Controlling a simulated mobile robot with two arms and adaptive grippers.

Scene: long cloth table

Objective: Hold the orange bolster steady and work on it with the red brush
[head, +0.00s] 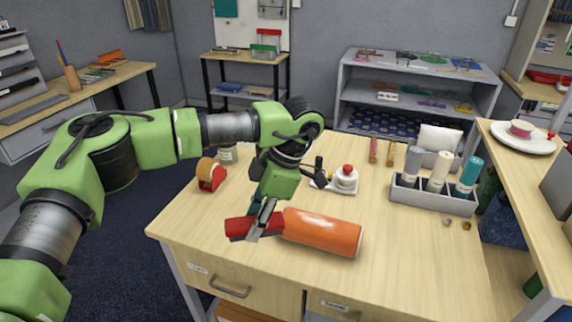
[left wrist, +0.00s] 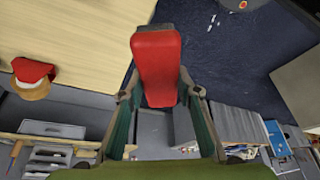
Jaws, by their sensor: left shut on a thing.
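The orange bolster (head: 322,232) lies on its side near the front edge of the wooden table (head: 400,245). The red brush (head: 240,227) is at the bolster's left end, with its red back up; it also fills the middle of the left wrist view (left wrist: 157,62). My left gripper (head: 262,222) is shut on the brush, with a finger on each side of it in the left wrist view. I cannot tell whether brush and bolster touch. The brush's underside is hidden. The bolster does not show in the left wrist view. My right gripper is not in view.
A red tape dispenser (head: 211,174) stands at the back left of the table. A white device with a red knob (head: 346,180) is behind the bolster. A grey tray (head: 432,196) with several bottles stands at the right. The table right of the bolster is clear.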

